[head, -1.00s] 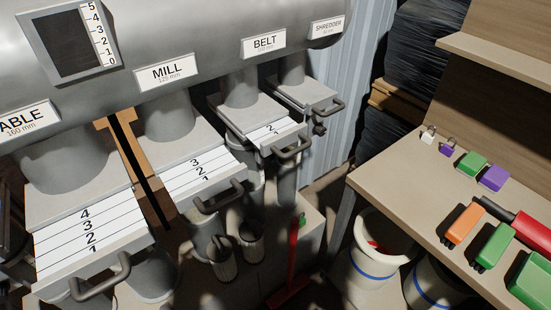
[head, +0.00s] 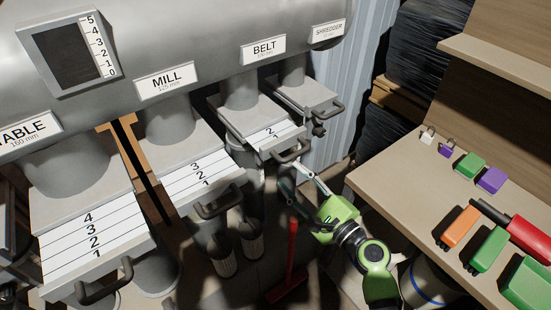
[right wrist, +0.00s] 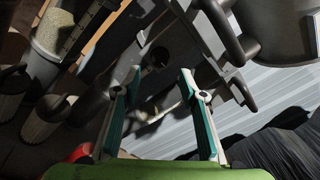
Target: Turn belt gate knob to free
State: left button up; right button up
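The belt gate (head: 268,137) is a grey slide with a white scale and a dark handle (head: 291,153), below the BELT sign (head: 263,49). My right gripper (head: 291,176) reaches up from the lower right, its fingertips just below and in front of that handle. In the right wrist view my right gripper (right wrist: 161,84) is open, with nothing between its teal-edged fingers. A dark round part (right wrist: 160,57) shows just beyond the fingertips; it may be the belt gate knob, but its setting cannot be read. In the head view the knob is not clearly seen. My left gripper is out of view.
The mill gate (head: 200,175) and its handle stand left of the belt gate. The shredder gate (head: 300,92), with a small dark knob (head: 319,130), is to the right. A workbench (head: 400,180) with tools and locks is at the right. A red-handled tool (head: 291,250) stands below.

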aim_at(274, 160)
jog(key=x, duration=0.8)
jog(key=shift+f+p, duration=0.1)
jog(key=shift+p, duration=0.25)
jog(key=shift+c, duration=0.3)
grip_shut()
